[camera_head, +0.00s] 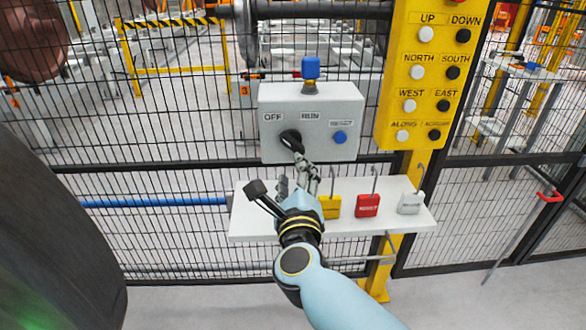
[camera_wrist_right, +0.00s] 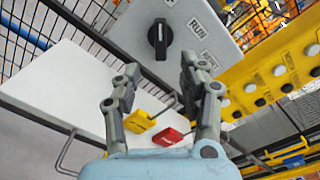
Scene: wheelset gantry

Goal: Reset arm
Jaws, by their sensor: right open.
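A grey control box (camera_head: 310,110) is mounted at the fence, with OFF and RUN labels, a black selector knob (camera_head: 290,140), a blue button (camera_head: 339,137) under a small label, and a blue piece on top. My right gripper (camera_head: 295,174) is just below the knob, fingers pointing up towards the box. In the right wrist view my right gripper (camera_wrist_right: 160,70) is open, its fingers spread to either side below the knob (camera_wrist_right: 157,38), with nothing between the tips. The head view does not settle whether a finger touches the knob. My left gripper does not show.
A white shelf (camera_head: 250,222) below the box holds a yellow padlock (camera_head: 330,207), a red padlock (camera_head: 367,206) and a white padlock (camera_head: 410,204). A yellow pendant panel (camera_head: 430,75) with several buttons is on the right. Black mesh fence stands behind.

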